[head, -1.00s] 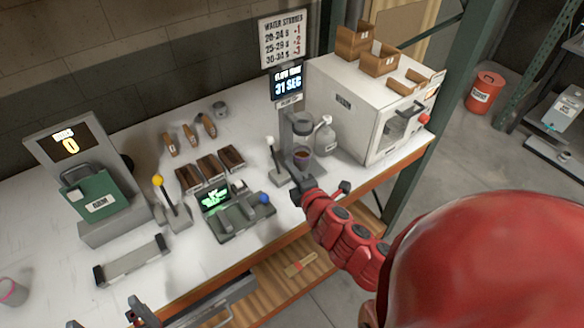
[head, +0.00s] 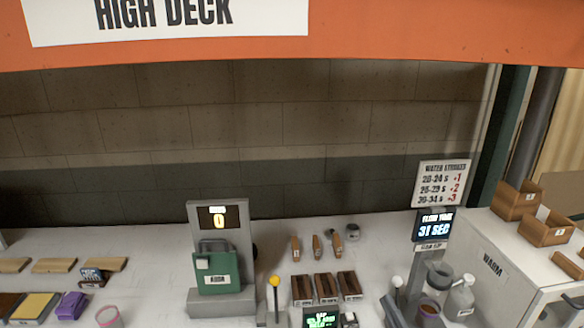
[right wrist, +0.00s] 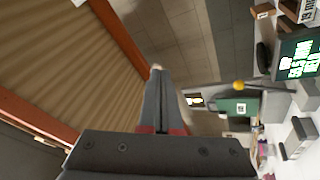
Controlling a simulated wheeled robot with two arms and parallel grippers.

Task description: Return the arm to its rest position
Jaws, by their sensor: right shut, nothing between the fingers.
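My right gripper (right wrist: 157,72) shows in the right wrist view, its two dark fingers pressed together with nothing between them. Neither gripper shows in the head view now, and my left gripper is in no current view. The cup (head: 429,312) of dark liquid stands under the flow-time display (head: 433,226), which reads 31 SEC.
The white bench (head: 150,250) holds a green device (head: 215,270) on a grey stand reading 0, a yellow-knobbed lever (head: 274,284), dark wooden blocks (head: 326,288), a white bottle (head: 460,300) and a WARM box (head: 500,265). An orange beam (head: 400,30) crosses above.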

